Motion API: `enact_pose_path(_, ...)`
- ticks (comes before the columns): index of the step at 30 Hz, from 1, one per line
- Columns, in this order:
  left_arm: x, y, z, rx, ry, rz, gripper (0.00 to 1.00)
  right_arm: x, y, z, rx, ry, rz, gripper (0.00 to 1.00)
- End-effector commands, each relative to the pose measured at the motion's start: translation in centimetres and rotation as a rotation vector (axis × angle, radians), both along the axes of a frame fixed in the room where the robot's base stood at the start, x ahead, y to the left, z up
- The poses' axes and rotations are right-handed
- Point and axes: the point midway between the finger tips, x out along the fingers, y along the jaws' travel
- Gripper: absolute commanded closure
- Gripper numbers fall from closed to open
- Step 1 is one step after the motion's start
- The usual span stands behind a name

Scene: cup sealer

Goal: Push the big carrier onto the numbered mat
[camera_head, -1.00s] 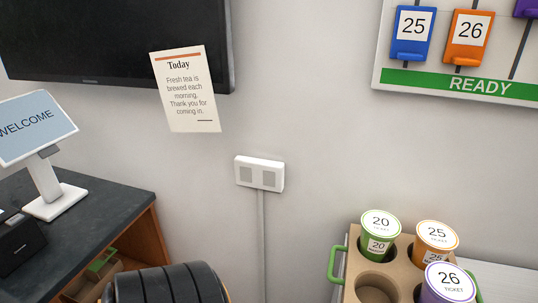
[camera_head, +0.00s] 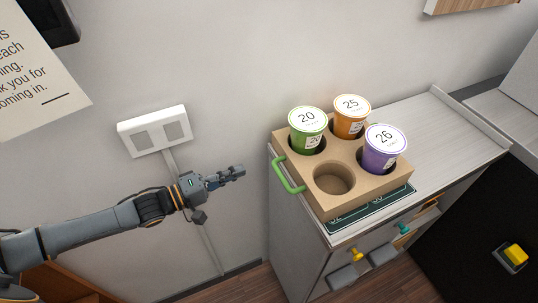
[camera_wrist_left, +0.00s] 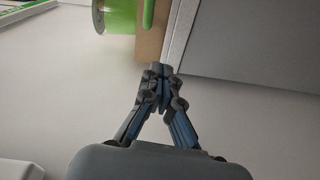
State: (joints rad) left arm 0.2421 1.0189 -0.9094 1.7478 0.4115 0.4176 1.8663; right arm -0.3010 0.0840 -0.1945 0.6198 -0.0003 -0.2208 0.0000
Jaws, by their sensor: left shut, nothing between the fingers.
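The big carrier (camera_head: 333,205) is a tan block with a green side handle (camera_head: 287,176), on a light cabinet top. It holds a green cup 20 (camera_head: 307,138), an orange cup 25 (camera_head: 350,117) and a purple cup 26 (camera_head: 382,155); its front-left hole is empty. The dark green numbered mat (camera_head: 372,212) shows at the carrier's front edge, mostly hidden under or behind it. My left gripper (camera_head: 241,171) is shut and empty, left of the handle and apart from it. In the left wrist view its closed fingertips (camera_wrist_left: 160,70) point towards the carrier's tan edge (camera_wrist_left: 151,45).
The cabinet top (camera_head: 450,140) is clear right of the carrier. A wall stands behind, with a white socket plate (camera_head: 155,131). Yellow (camera_head: 357,255) and teal (camera_head: 403,229) knobs are on the cabinet front. A black unit with a yellow knob (camera_head: 516,253) stands at right.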

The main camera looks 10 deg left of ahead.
Motion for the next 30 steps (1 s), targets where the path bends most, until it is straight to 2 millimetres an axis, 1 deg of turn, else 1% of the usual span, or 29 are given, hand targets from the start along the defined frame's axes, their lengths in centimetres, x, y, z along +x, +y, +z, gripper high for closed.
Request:
enact_pose_path(1, -0.5, 0.0, 1.1, -0.041, 0.023, -0.023, 1.0, 0.0, -0.1, 0.0, -0.001, 0.001, 0.002, 1.0)
enact_pose_path(3, -0.9, -0.3, 2.0, -0.086, 0.05, -0.042, 1.0, 0.0, -0.2, 0.0, -0.003, 0.001, 0.004, 1.0)
enact_pose_path(7, -0.6, -1.2, 2.7, -0.115, 0.066, -0.053, 1.0, 0.0, -0.1, 0.4, -0.001, 0.001, 0.007, 1.0)
enact_pose_path(18, 3.5, -6.2, 2.7, -0.112, 0.064, -0.052, 1.0, 0.0, 0.8, 2.4, 0.01, -0.001, 0.006, 1.0)
enact_pose_path(21, 4.4, -7.1, 2.6, -0.111, 0.065, -0.05, 1.0, 0.0, 0.9, 2.7, 0.011, -0.001, 0.005, 1.0)
enact_pose_path(24, 4.9, -7.7, 2.5, -0.11, 0.064, -0.05, 1.0, 0.0, 0.9, 2.8, 0.011, -0.002, 0.005, 1.0)
enact_pose_path(30, 5.2, -8.1, 2.3, -0.108, 0.065, -0.05, 1.0, 0.1, 0.8, 2.9, 0.01, -0.002, 0.003, 1.0)
